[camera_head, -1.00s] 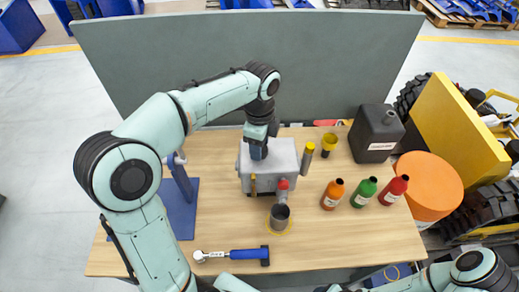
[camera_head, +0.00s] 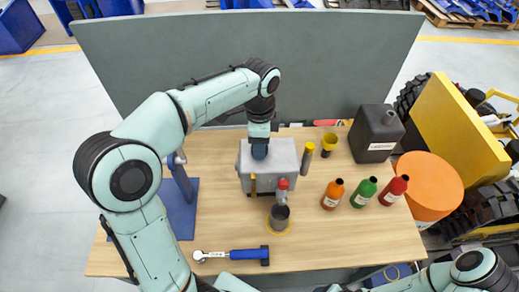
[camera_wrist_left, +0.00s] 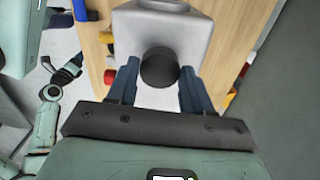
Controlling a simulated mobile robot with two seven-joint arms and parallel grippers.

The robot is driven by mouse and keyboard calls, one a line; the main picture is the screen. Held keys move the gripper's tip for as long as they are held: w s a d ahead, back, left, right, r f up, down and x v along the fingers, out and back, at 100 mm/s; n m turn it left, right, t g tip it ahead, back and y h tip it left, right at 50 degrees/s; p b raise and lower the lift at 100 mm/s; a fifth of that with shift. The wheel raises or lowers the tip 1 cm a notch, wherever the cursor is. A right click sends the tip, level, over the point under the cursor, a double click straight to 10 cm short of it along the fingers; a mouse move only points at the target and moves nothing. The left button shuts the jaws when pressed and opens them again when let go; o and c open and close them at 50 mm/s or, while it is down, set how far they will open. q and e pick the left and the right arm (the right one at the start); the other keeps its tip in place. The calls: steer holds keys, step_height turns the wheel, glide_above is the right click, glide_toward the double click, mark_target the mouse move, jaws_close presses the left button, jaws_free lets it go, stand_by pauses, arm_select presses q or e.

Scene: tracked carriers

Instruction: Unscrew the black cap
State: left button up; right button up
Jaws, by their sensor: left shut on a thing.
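The grey metal housing (camera_head: 284,172) stands on the wooden table in the head view. My left gripper (camera_head: 259,150) points down onto its top left part. In the left wrist view the round black cap (camera_wrist_left: 159,68) sits between the two blue fingers of my left gripper (camera_wrist_left: 160,84), which is shut on it. In the head view the gripper hides the cap. A mint arm that looks like my right one shows at the left of the wrist view, with its dark end (camera_wrist_left: 68,72) too small to read.
A yellow-black cylinder (camera_head: 307,157), a yellow funnel (camera_head: 329,143), a black canister (camera_head: 376,134) and orange, green and red bottles (camera_head: 363,192) stand right of the housing. A grey panel rises behind.

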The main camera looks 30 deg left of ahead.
arm_select(q)
steer(key=shift+r, duration=1.3)
steer(key=shift+r, duration=0.1)
steer(key=shift+r, duration=1.65)
steer(key=o, duration=0.3)
steer(key=c, duration=0.4)
